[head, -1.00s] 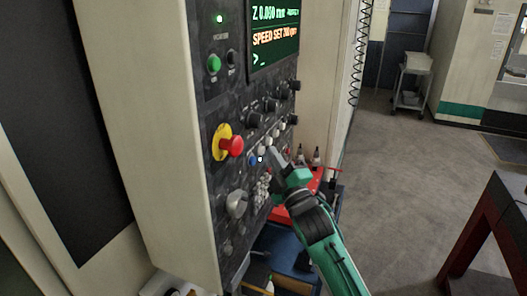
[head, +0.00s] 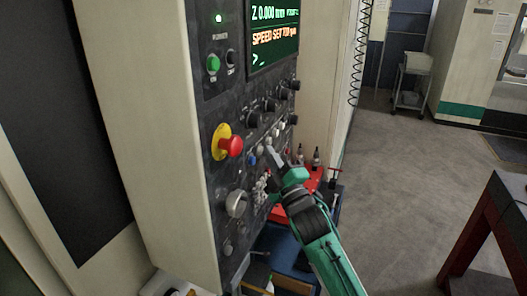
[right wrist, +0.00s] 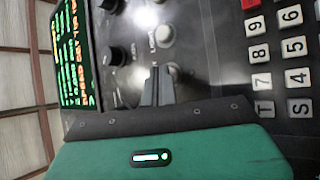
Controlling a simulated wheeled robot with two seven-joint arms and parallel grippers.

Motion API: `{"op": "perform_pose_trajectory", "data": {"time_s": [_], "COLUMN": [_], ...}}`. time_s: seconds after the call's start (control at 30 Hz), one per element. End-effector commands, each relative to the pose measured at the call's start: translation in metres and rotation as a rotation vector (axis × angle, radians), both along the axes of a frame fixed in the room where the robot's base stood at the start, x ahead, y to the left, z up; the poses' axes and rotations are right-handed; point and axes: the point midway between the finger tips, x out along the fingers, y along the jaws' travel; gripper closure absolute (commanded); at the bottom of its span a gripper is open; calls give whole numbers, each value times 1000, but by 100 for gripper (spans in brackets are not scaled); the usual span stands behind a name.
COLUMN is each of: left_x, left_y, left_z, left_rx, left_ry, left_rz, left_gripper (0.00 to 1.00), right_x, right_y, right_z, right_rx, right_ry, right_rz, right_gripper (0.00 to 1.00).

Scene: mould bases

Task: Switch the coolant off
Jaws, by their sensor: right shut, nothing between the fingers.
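The dark control panel (head: 222,108) of a machine fills the middle of the head view, with knobs, buttons and a screen (head: 273,30). My right gripper (head: 271,153) is shut and empty, its fingertips close to the panel's lower button area. A blue button (head: 253,160) and a pale knob (head: 260,150) lie just left of the tips. I cannot read which control is the coolant's, nor tell whether the fingers touch the panel. My left gripper is out of view.
A red-and-yellow emergency stop (head: 231,146) protrudes left of the gripper. A grey knob (head: 237,203) sits below it. A number keypad (right wrist: 287,47) is right of the fingers in the wrist view. A red tray (head: 312,182) with tools stands behind my arm. Open floor lies to the right.

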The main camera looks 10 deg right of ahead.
Motion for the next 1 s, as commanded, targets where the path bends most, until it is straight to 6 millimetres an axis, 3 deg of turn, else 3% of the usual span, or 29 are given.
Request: {"op": "perform_pose_trajectory", "data": {"time_s": [1.0], "left_x": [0], "left_y": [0], "left_z": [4], "left_rx": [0], "left_ry": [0], "left_rz": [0], "left_gripper": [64], "right_x": [-10], "right_y": [-15], "right_z": [1], "right_rx": [0], "right_ry": [0], "right_rz": [0], "right_gripper": [100]}}
